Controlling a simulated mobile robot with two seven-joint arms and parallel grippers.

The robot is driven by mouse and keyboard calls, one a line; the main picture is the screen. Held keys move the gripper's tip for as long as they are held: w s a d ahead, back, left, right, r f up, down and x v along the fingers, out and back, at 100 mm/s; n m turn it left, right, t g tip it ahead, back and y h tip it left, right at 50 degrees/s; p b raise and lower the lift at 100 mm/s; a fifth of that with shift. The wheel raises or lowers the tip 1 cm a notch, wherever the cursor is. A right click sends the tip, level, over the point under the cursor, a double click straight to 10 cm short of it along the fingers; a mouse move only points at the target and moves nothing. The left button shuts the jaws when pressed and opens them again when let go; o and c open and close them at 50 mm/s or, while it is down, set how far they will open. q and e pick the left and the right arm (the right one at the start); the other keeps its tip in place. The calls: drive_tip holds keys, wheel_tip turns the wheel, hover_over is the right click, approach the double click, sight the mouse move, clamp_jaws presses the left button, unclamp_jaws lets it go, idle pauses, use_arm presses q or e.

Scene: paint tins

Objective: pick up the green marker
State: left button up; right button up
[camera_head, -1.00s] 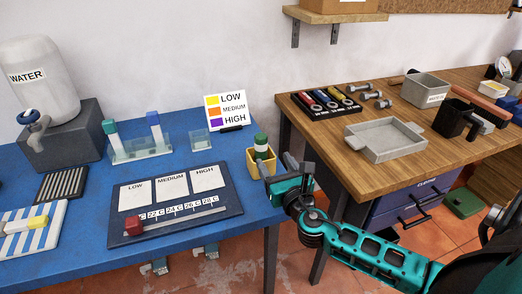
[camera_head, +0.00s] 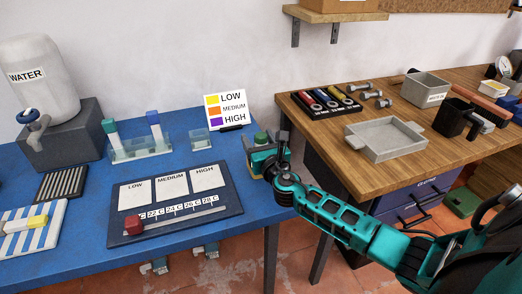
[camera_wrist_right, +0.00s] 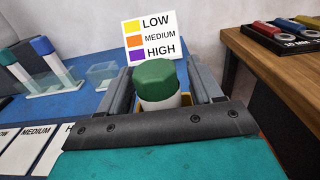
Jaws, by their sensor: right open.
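The green marker (camera_head: 261,138), with a green cap and white body, stands upright at the right edge of the blue table. In the right wrist view its cap (camera_wrist_right: 155,80) is close in front of the camera. My right gripper (camera_head: 265,150) is open around it, with one finger on each side in the right wrist view (camera_wrist_right: 162,88). I cannot tell whether the fingers touch it. The marker's lower part and the yellow holder around it are mostly hidden by the gripper. My left gripper is not in view.
A LOW/MEDIUM/HIGH sign (camera_head: 226,110) stands just behind. A clear rack (camera_head: 140,150) with a teal-capped and a blue-capped piece, and a small glass box (camera_head: 199,140), are to the left. The wooden table (camera_head: 330,135) stands close on the right.

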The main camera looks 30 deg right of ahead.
drive_tip(key=c, duration=1.1)
drive_tip(key=shift+o, duration=0.2)
drive_tip(key=shift+r+p, duration=0.4)
drive_tip(key=shift+r, duration=0.25)
wheel_tip(320, 180, up, 19)
drive_tip(key=p, duration=0.1)
drive_tip(key=shift+f+p, duration=0.15)
drive_tip(key=shift+p, duration=0.2)
